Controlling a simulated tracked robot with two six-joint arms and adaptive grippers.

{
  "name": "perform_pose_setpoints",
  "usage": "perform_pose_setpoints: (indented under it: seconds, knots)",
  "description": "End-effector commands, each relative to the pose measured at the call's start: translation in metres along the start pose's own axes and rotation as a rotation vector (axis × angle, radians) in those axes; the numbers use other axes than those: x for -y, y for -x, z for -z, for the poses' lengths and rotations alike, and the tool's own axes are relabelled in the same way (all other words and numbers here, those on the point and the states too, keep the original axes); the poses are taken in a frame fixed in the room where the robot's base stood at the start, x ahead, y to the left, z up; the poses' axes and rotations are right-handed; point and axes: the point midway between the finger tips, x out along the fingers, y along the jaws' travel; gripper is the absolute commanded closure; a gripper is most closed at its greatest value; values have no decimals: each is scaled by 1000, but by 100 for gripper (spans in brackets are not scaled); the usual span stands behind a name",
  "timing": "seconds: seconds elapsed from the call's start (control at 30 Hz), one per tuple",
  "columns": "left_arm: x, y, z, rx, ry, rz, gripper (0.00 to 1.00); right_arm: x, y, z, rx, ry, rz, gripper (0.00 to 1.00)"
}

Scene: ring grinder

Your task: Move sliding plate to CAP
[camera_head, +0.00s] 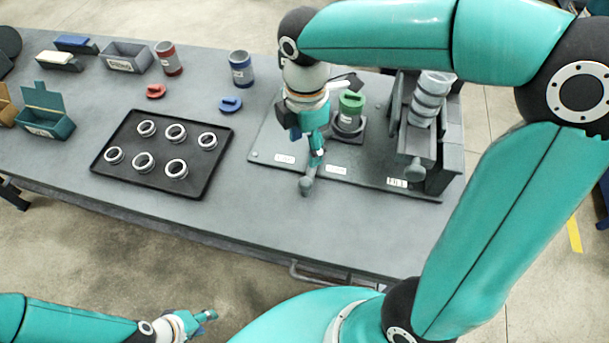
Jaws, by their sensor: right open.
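A dark grey base plate (262,150) with several white labels along its front edge lies on the right part of the table. My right gripper (317,158) points down over its left part and is open. A grey knob (306,185) shows right at its fingertips; I cannot tell whether they touch it. The sliding plate is mostly hidden behind my gripper, and I cannot make out its position or read the labels. A green piece (351,106) stands on a dark round seat just right of the gripper. My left gripper (207,316) is low in front of the table, apart from everything; its jaws are unclear.
A grey press-like stand (440,160) holds stacked clear cups (428,100) at the right. A black tray (205,165) with several metal rings lies left of the base plate. Red (168,58) and blue (241,68) cans, small bins and loose caps stand behind.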

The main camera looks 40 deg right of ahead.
Motion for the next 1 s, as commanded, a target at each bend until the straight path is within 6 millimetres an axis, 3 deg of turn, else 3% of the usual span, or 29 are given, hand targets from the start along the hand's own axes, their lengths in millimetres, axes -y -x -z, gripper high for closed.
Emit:
perform_pose_setpoints:
  seconds: [0.4,0.6,0.8,1.0]
  knots:
    - [0,1,0,-1,0,0,60,2,-92,-1,0,-4,8,39]
    - [0,1,0,-1,0,0,60,1,-124,-1,-1,-5,4,39]
    - [0,0,0,-1,0,0,60,1,-138,-1,-1,-5,2,39]
    - [0,0,0,-1,0,0,60,1,-140,-1,-2,-6,0,39]
